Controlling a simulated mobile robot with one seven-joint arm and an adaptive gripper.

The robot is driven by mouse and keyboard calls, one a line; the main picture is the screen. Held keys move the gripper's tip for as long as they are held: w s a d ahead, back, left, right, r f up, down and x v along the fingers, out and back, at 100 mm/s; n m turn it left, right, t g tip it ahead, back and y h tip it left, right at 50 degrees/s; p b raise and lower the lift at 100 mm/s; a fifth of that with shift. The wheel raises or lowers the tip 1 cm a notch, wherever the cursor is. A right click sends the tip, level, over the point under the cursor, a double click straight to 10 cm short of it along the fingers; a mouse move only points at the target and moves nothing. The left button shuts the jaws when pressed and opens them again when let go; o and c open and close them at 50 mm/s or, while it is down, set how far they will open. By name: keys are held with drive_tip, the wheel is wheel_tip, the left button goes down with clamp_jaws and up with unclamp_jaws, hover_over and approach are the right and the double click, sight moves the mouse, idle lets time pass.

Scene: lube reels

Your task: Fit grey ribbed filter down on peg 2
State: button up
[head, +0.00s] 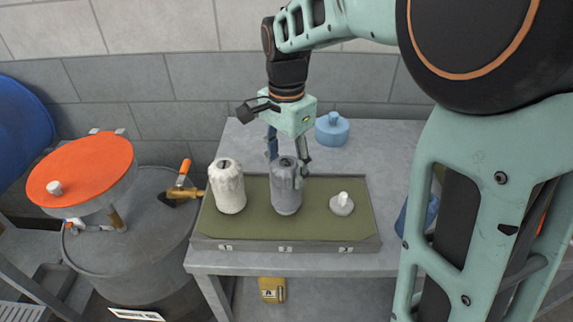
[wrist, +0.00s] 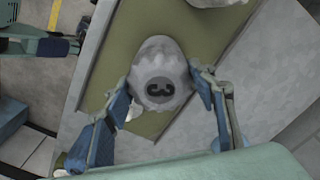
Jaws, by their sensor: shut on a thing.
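The grey ribbed filter (head: 287,194) stands upright at the middle of the green-topped tray (head: 318,227). My gripper (head: 287,163) reaches down from above and is shut on its upper part. In the wrist view, the filter top (wrist: 160,85) bears a dark round mark like a sideways 3, with a finger on each side. The filter hides whatever is under it, so I cannot tell whether it rests fully down. A white ribbed filter (head: 229,188) stands to its left. A bare white peg on a grey round base (head: 342,204) is to its right.
A blue lidded container (head: 332,130) stands behind the tray on the grey table (head: 238,140). An orange-lidded vessel (head: 80,165) and a drum (head: 140,240) are at the left. A yellow box (head: 271,290) sits below. The tray's right part is mostly clear.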

drive_tip(key=shift+f, duration=0.45)
drive_tip(key=o, duration=1.8)
wheel_tip(320, 180, up, 12)
